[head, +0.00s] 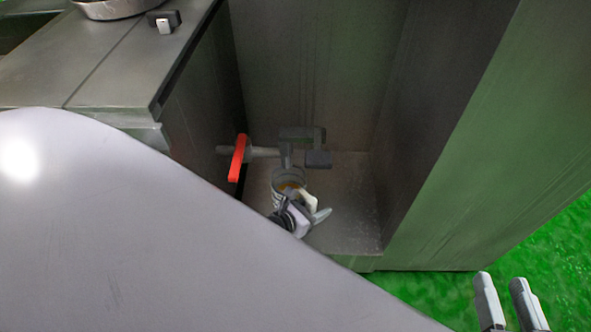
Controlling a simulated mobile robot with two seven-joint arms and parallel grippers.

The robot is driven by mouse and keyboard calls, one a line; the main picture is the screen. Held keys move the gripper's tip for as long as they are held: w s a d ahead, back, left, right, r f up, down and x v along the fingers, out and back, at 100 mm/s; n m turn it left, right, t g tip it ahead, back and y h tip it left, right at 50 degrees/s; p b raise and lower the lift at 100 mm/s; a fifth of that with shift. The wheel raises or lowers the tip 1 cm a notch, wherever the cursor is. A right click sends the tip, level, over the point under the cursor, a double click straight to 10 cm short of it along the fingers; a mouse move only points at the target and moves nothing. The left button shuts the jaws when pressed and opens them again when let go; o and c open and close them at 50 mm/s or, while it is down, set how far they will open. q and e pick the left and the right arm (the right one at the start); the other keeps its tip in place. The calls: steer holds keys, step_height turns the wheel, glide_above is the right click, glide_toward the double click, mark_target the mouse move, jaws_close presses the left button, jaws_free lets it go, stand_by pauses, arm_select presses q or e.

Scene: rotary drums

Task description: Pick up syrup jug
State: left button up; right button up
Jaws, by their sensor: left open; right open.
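The syrup jug (279,193) is a small grey vessel with something amber inside, standing low in the metal recess under a tap. Its lower part is hidden behind my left gripper and the large pale arm part in front. My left gripper (315,206) is open, with its pale fingers close to the jug's right side. I cannot tell whether they touch it or surround part of it. My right gripper (507,289) is open and empty at the bottom right, over the grass and well away from the jug.
A grey pipe with a tap (288,137) and a red lever handle (238,158) is just above the jug. Metal walls (440,120) close the recess at the back and right. A metal counter (110,60) stands at left, with a pan (112,9) on top.

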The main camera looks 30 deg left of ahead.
arm_select(q)
steer(key=shift+w, duration=0.1)
jaws_close()
steer(key=shift+r, duration=0.2)
